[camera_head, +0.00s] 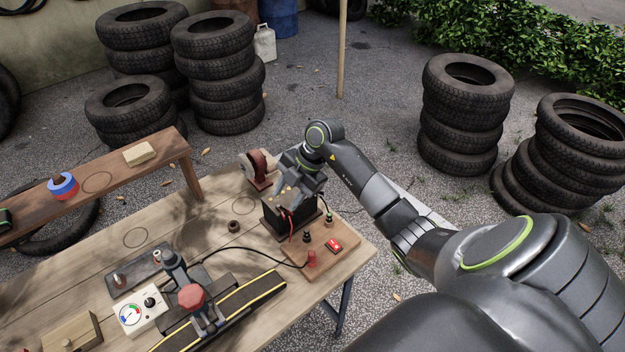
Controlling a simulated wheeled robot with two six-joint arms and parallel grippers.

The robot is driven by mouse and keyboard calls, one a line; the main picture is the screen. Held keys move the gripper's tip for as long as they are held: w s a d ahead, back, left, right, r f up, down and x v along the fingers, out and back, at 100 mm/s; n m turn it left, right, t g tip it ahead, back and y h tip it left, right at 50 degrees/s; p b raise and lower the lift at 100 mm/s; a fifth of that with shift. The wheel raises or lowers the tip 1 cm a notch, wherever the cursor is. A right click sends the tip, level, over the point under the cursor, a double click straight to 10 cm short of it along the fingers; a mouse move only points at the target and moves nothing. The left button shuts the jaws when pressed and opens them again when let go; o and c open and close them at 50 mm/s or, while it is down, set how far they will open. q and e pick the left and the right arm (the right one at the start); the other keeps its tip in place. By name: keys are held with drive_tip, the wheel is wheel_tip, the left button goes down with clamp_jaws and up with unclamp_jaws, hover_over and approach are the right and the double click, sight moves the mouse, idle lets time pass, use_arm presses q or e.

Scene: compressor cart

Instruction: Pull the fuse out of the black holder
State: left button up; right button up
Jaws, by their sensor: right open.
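My right gripper (285,192) reaches in from the right and points down at the top of this block. It is open, with its fingertips at or just above the block's top; I cannot tell whether they touch it. The fuse cannot be made out; the gripper covers much of the block's top. My left gripper is not in view.
A red-and-grey wheel-like tool (258,168) stands close behind the gripper. Red and black terminals, a red switch (334,244) and a black cable are beside the block. A gauge box (138,312) and a red-knobbed device (191,297) stand at front left. The bench's middle is mostly clear.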

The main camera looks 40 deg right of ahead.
drive_tip(key=s+d+r+m+g+h, duration=0.1)
drive_tip(key=d+r+m+g+h, duration=0.15)
drive_tip(key=d, duration=0.35)
drive_tip(key=h+b, duration=0.1)
drive_tip(key=b, duration=1.3)
approach(307, 230)
drive_tip(key=f, duration=0.6)
drive_tip(key=shift+s+a+f, duration=0.1)
drive_tip(key=shift+a+f, duration=0.15)
drive_tip(key=shift+a, duration=0.15)
drive_tip(key=shift+a+f, duration=0.15)
drive_tip(key=shift+f, duration=1.05)
clamp_jaws()
